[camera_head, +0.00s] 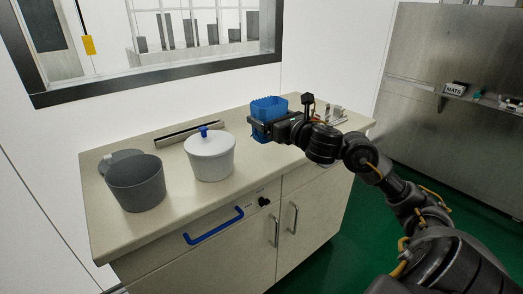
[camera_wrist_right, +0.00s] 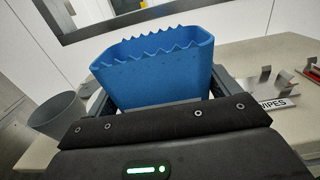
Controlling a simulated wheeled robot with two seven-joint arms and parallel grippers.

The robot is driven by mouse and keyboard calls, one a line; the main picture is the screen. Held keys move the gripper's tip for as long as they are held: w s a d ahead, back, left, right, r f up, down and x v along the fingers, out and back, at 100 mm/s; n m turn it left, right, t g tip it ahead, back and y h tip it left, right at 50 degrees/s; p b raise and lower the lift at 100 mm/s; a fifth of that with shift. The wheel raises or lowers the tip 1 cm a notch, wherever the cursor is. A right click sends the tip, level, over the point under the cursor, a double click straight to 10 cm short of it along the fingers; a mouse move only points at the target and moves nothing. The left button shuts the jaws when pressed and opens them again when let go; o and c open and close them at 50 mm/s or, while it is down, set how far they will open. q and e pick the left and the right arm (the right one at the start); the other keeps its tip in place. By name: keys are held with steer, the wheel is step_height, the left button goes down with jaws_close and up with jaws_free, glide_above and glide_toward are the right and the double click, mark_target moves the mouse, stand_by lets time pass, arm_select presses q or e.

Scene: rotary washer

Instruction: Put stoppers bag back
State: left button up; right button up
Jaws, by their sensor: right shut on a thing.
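My right gripper (camera_head: 267,123) is shut on a blue open-topped bag with a zigzag rim (camera_head: 269,107), held above the counter at its right part. In the right wrist view the blue bag (camera_wrist_right: 160,68) stands upright between the fingers, its lower part hidden by the gripper body. Whether anything lies inside it cannot be seen. My left gripper is not in view.
The counter (camera_head: 122,233) carries a grey bucket (camera_head: 136,185), a white lidded pot with a blue knob (camera_head: 210,158) and a dark slotted bar (camera_head: 190,131). A WIPES label (camera_wrist_right: 273,104) and metal holders (camera_wrist_right: 258,82) stand right of the bag. A MATS shelf (camera_head: 456,90) is at the right.

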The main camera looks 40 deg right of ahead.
steer(key=w+d+f+p, duration=0.1)
steer(key=w+d+f, duration=0.1)
steer(key=w+f, duration=0.2)
steer(key=w+d+f+p, duration=0.1)
steer(key=w+d+f, duration=0.1)
steer(key=w+f, duration=0.2)
steer(key=w+d+f+p, duration=0.1)
steer(key=w+d+f, duration=0.1)
steer(key=w+f, duration=0.2)
steer(key=shift+d+f, duration=0.35)
steer(key=shift+d, duration=0.05)
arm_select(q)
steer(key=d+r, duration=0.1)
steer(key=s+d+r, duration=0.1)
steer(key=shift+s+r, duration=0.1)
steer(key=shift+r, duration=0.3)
arm_select(e)
steer(key=shift+f, duration=0.15)
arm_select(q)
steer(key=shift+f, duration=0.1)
arm_select(e)
steer(key=shift+f, duration=0.2)
steer(key=o, duration=0.7)
steer(key=shift+r, duration=0.1)
steer(key=shift+o, duration=0.2)
